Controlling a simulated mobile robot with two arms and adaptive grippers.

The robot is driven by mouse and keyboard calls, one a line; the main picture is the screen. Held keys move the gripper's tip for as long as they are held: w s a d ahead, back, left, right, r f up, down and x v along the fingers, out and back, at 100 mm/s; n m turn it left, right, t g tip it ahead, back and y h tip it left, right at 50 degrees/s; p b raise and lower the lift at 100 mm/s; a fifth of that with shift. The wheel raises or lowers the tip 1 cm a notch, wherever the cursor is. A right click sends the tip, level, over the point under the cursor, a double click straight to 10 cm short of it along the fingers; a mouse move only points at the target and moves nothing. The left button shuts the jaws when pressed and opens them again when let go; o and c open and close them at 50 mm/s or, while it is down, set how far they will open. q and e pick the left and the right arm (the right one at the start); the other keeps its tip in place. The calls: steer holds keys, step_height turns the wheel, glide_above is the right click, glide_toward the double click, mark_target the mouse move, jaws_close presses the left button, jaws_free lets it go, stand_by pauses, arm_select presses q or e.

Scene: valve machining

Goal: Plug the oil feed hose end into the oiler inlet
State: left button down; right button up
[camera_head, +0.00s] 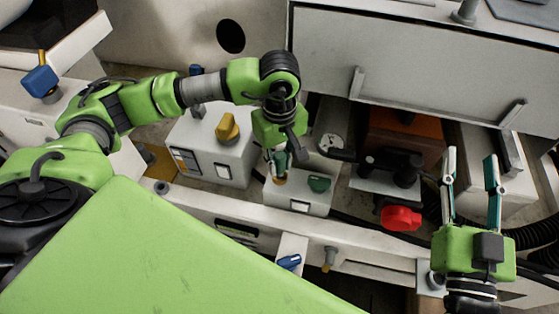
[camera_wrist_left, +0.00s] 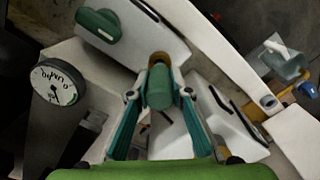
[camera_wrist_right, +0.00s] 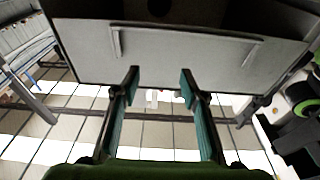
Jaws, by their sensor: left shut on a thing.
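My left gripper (camera_head: 281,168) points down at the edge of a small white box (camera_head: 310,204). It is shut on a green rounded piece (camera_wrist_left: 160,88), with a brass-coloured part (camera_wrist_left: 158,60) beyond it. The brass part also shows below the fingers in the head view (camera_head: 280,179). I cannot tell whether the green piece is the hose end, or whether it sits in the brass part. No separate oiler inlet can be made out. My right gripper (camera_head: 470,155) is open and empty at the right; it also shows in the right wrist view (camera_wrist_right: 158,82).
A green knob (camera_head: 318,184) is on the small box. A white box with a yellow knob (camera_head: 228,127) stands left of it. A round gauge (camera_wrist_left: 57,82), a red knob (camera_head: 400,218) and black hoses (camera_head: 534,235) are nearby. A grey panel (camera_head: 430,60) rises behind.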

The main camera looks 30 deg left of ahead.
arm_select(q)
steer(key=shift+f, duration=0.2)
arm_select(e)
steer(key=shift+s+a+r+t, duration=0.1)
steer(key=shift+s+r+t, duration=0.1)
steer(key=shift+r+t, duration=0.75)
steer(key=shift+s+r+y, duration=0.15)
steer(key=shift+r+y, duration=0.25)
steer(key=shift+r, duration=0.1)
arm_select(q)
steer(key=shift+f+b, duration=0.1)
steer(key=shift+b, duration=0.2)
arm_select(e)
steer(key=shift+r, duration=0.1)
arm_select(q)
steer(key=shift+f, duration=0.2)
steer(key=shift+f+b, duration=0.45)
steer(key=shift+b, duration=0.25)
arm_select(e)
steer(key=s+r+t+y, duration=0.1)
steer(key=s+r+t, duration=0.2)
steer(key=r, duration=0.3)
steer(key=shift+s, duration=0.25)
steer(key=shift+r+t, duration=0.1)
steer(key=shift+t, duration=0.25)
